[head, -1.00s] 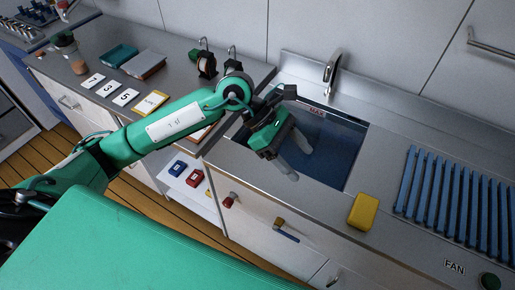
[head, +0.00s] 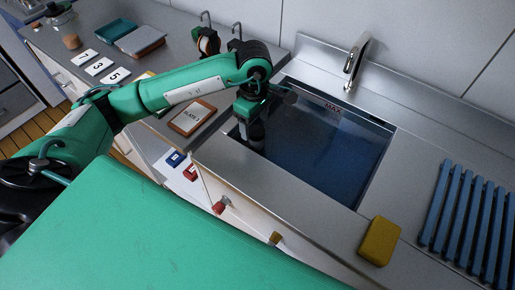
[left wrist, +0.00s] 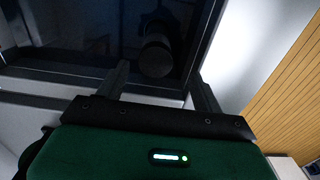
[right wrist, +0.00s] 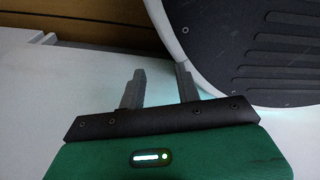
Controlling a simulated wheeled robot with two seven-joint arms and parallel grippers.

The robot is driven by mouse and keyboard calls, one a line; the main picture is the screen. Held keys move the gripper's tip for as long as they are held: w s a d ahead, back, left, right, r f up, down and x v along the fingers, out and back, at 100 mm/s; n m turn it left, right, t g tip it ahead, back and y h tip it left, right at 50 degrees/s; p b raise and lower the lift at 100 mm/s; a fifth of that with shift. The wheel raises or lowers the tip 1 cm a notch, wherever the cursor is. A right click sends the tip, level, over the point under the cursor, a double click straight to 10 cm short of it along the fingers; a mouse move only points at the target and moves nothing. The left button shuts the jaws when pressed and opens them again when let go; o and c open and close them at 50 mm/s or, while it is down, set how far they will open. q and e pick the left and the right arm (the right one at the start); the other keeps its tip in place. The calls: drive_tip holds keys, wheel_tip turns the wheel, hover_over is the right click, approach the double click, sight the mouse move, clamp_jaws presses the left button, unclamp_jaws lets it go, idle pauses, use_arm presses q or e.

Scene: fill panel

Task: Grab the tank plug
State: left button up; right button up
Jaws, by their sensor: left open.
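The tank (head: 372,178) is a steel basin of dark blue water with a red MAX mark on its back wall. My left gripper (head: 254,128) points down over the tank's left end in the head view. In the left wrist view, the left gripper (left wrist: 158,73) is open. A dark round knob, apparently the tank plug (left wrist: 155,58), shows between and beyond its fingers. It is dim, and I cannot tell whether the fingers touch it. My right gripper (right wrist: 161,70) is open and empty in the right wrist view, and is outside the head view.
A faucet (head: 355,62) rises behind the tank. A yellow sponge (head: 380,241) and a blue slatted rack (head: 468,220) lie to the right. A framed tag (head: 192,117) and number cards (head: 99,68) lie on the left counter. Red and blue blocks (head: 190,172) sit below the counter edge.

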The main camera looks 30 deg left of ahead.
sight(255, 132)
use_arm(q)
wheel_tip(255, 132, down, 4)
drive_tip(key=shift+r, duration=0.15)
drive_tip(key=f, duration=0.1)
drive_tip(key=f+p, duration=0.1)
drive_tip(key=f, duration=0.2)
drive_tip(key=shift+w+d+f, duration=0.1)
drive_tip(key=shift+w+f, duration=0.1)
drive_tip(key=shift+w, duration=0.1)
drive_tip(key=shift+f, duration=0.25)
clamp_jaws()
use_arm(e)
drive_tip(key=shift+s+r, duration=0.1)
drive_tip(key=shift+s, duration=0.75)
